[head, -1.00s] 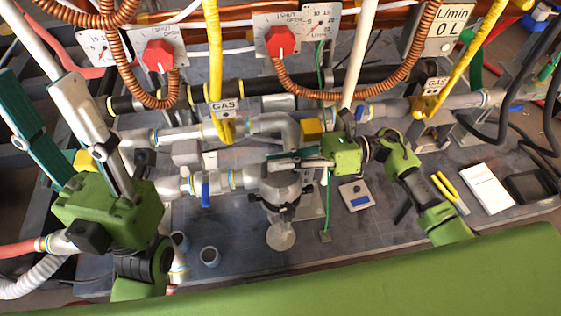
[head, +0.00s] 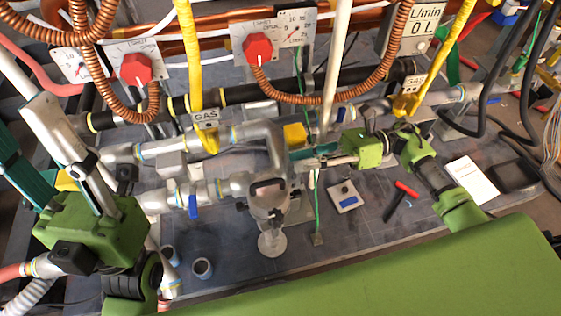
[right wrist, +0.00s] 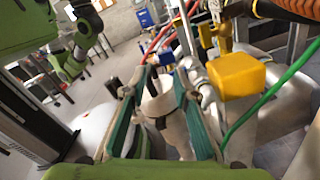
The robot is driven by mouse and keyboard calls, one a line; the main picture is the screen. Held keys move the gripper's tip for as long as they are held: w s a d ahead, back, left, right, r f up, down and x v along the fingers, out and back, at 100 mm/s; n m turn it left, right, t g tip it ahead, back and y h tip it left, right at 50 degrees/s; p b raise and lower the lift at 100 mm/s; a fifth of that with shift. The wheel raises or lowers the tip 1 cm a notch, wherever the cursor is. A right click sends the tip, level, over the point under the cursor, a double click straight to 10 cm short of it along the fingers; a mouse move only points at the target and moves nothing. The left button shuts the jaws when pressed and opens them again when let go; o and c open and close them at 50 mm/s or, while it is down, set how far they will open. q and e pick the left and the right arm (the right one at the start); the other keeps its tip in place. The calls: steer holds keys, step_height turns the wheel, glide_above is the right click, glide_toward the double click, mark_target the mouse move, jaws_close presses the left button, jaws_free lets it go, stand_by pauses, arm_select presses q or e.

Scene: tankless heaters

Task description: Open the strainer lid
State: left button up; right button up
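The grey metal strainer (head: 268,206) stands on the pipe run in the middle of the head view. Its top now shows a pale rounded face with a dark edge and a reddish gap. I cannot tell for sure how far the lid is raised. My right gripper (head: 303,160) is just right of and behind the strainer top, fingers pointing left. In the right wrist view its two teal fingers (right wrist: 162,95) are apart, with a grey part with a dark band showing between or beyond them; contact is unclear. My left gripper (head: 25,130) is open and empty at the far left.
Grey pipes with a blue valve handle (head: 193,206) run left of the strainer. A yellow block (head: 295,135) and a green wire (head: 316,205) are close by my right gripper. Red knobs (head: 258,47) and copper hoses hang above.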

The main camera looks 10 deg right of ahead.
steer(key=shift+d, duration=1.65)
